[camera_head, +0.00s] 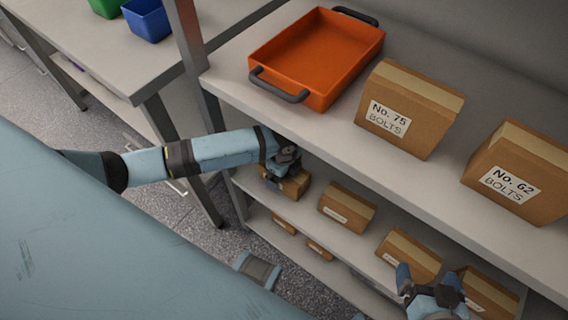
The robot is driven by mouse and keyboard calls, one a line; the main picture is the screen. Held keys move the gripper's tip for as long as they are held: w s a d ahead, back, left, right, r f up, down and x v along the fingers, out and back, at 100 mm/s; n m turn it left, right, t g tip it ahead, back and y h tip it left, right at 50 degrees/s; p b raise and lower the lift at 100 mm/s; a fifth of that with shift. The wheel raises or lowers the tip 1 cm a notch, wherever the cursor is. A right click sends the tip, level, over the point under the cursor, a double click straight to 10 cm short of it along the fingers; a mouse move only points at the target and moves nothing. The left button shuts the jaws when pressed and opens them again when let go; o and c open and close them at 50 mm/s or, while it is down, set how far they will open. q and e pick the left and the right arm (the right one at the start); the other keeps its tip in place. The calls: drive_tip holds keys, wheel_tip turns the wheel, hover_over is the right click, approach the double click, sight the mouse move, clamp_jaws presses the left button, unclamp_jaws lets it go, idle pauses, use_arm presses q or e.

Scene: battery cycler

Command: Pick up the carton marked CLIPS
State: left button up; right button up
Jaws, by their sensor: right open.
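No carton with a readable CLIPS marking shows. Several brown cartons stand on the shelf below the top one: one (298,186) at the left, one (350,206) in the middle, one (412,255) further right and one (487,292) at the lower right. Their white labels are too small to read or are hidden. My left gripper (274,180) is at the left carton and partly covers it; its fingers are too hidden to judge. My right gripper (430,280) is open and empty, in front of the two right cartons, overlapping them in the picture.
The top shelf (330,130) carries an orange tray (285,62) with dark handles, a No. 75 BOLTS carton (408,108) and a No. 62 BOLTS carton (518,172). Smaller cartons (284,224) sit on a lower shelf. A table (110,60) with blue and green bins (147,20) stands at the upper left.

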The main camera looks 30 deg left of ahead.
use_arm(q)
drive_tip(key=shift+f, duration=0.2)
drive_tip(key=shift+c, duration=0.2)
drive_tip(key=c, duration=1.1)
drive_tip(key=shift+r, duration=0.15)
